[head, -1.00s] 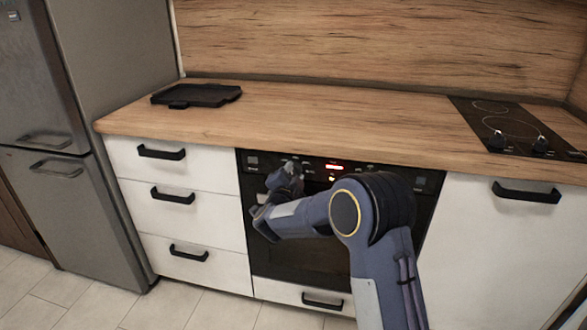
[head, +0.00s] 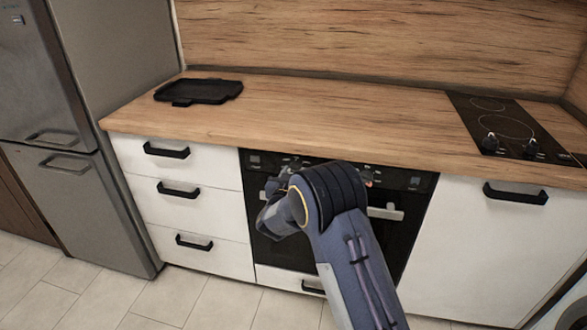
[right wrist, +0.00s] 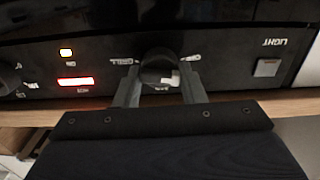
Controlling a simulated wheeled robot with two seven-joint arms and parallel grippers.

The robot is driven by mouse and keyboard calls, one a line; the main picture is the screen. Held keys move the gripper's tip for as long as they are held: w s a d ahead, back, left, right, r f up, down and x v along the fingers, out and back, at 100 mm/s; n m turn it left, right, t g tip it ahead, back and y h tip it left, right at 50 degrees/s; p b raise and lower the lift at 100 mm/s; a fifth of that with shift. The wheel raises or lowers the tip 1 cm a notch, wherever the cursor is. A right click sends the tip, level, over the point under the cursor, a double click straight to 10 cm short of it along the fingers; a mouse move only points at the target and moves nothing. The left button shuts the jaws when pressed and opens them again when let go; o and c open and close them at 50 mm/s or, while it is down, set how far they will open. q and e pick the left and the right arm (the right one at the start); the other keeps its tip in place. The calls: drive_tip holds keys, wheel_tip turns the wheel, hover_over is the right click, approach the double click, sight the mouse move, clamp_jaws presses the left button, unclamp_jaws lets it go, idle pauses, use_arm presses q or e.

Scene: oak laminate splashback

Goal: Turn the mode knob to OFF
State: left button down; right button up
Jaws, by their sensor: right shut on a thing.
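The mode knob (right wrist: 158,66) is a round dark knob on the oven's black control panel, upside down in the right wrist view. A pale mark shows on its face, toward the lower right. Small white labels surround it, too blurred to read surely. My right gripper (right wrist: 160,80) is shut on the knob, one finger on each side. In the head view my right gripper (head: 277,187) is at the left part of the oven panel, and my arm hides much of it. My left gripper is not in view.
The oven handle (head: 385,212) sticks out below the panel. The worktop (head: 330,110) overhangs above, with a black tray (head: 200,91) at left.

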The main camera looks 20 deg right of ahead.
drive_tip(key=shift+a+f+n+p, duration=0.1)
drive_tip(key=shift+n+p, duration=0.7)
drive_tip(key=shift+n, duration=0.9)
drive_tip(key=o, duration=1)
drive_tip(key=v, duration=0.7)
drive_tip(key=shift+s+a, duration=0.25)
drive_tip(key=shift+s, duration=0.1)
